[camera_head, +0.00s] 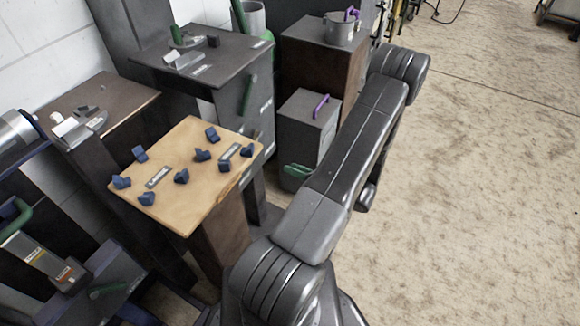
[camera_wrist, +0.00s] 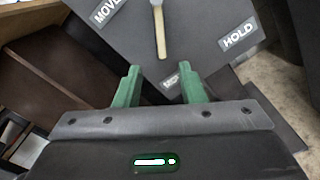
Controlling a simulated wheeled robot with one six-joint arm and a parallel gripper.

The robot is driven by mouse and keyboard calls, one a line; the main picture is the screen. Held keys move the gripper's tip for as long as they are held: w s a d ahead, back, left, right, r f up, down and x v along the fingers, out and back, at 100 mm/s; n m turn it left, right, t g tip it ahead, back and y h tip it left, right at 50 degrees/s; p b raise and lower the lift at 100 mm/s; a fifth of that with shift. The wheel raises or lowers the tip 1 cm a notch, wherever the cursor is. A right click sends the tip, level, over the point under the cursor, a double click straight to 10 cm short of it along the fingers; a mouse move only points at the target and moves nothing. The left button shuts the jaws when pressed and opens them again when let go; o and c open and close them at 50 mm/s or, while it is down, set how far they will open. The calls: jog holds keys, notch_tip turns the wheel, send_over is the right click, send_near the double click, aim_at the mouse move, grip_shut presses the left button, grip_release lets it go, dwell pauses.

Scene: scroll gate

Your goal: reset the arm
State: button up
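My arm (camera_head: 345,150) reaches up and away from the lower middle of the head view, bent at a dark elbow joint near the top. My gripper (camera_wrist: 162,82) shows in the wrist view with two green fingers set apart. It is open, with nothing held between them. Ahead of it is a dark grey panel (camera_wrist: 190,35) with labels reading MOVE and HOLD. A pale wooden-looking stick (camera_wrist: 160,32) lies in front of the panel, beyond the fingertips and apart from them. In the head view I cannot clearly make out my gripper.
A wooden-topped stand (camera_head: 200,195) with several blue blocks is left of my arm. A grey table (camera_head: 225,60), a brown stand (camera_head: 335,62) with a pot (camera_head: 340,32), and a grey box (camera_head: 302,125) stand behind. The floor (camera_head: 490,190) at right is clear.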

jog(key=b+x, duration=0.1)
jog(key=x, duration=1.3)
jog(key=shift+b, duration=0.35)
jog(key=shift+d, duration=0.15)
jog(key=p+v, duration=0.2)
jog(key=v, duration=1.2)
jog(key=w+a+n+b, duration=0.2)
jog(key=w+a+b, duration=0.1)
jog(key=w+a, duration=0.5)
jog(key=shift+w+a+f+b, duration=0.25)
jog(key=shift+w+a+b, duration=0.1)
jog(key=shift+a, duration=1.25)
jog(key=shift+s, duration=0.1)
